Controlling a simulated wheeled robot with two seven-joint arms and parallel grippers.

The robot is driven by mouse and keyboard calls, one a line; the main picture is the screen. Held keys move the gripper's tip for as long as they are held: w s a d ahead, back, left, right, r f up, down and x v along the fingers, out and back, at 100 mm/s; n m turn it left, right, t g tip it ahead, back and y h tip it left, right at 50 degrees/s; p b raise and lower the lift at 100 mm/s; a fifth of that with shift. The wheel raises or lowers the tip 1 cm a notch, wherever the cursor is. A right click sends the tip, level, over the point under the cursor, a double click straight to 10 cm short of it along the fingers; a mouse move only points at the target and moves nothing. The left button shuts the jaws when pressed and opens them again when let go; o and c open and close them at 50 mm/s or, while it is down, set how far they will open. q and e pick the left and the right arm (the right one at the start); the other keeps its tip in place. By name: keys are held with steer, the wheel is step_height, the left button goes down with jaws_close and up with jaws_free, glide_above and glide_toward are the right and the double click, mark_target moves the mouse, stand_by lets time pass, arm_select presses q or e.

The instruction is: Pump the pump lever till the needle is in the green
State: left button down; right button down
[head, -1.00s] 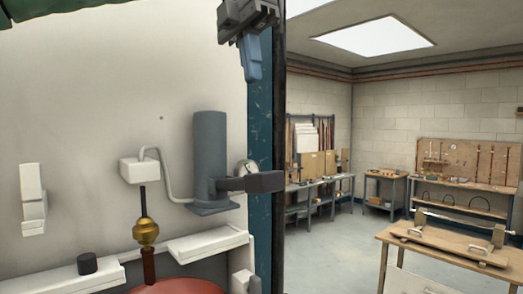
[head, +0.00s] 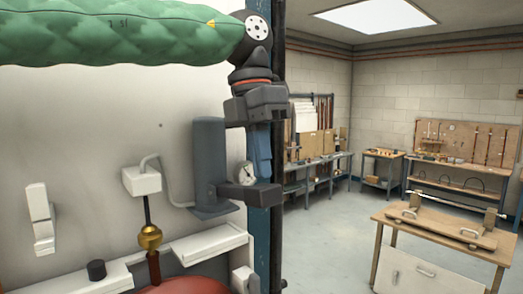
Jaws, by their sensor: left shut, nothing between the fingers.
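The pump is a grey-blue upright cylinder (head: 209,160) on a flat foot against the white wall panel. Its pump lever (head: 258,194) is a dark grey bar sticking out to the right near the foot. A small round gauge (head: 246,173) with a white face sits just behind the lever; its needle and any green zone are too small to read. My left gripper (head: 260,172) points down with its blue fingers shut and empty, above the outer end of the lever. I cannot tell whether the fingertips touch it. My right gripper is not in view.
A white box (head: 142,181) with a pipe runs to the pump, above a brass fitting (head: 149,238) and a red vessel (head: 188,286). A white ledge (head: 205,246) runs below. A wooden workbench (head: 440,232) stands at the right, with open floor between.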

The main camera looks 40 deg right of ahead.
arm_select(q)
steer(key=shift+f, duration=0.5)
steer(key=shift+s, duration=0.1)
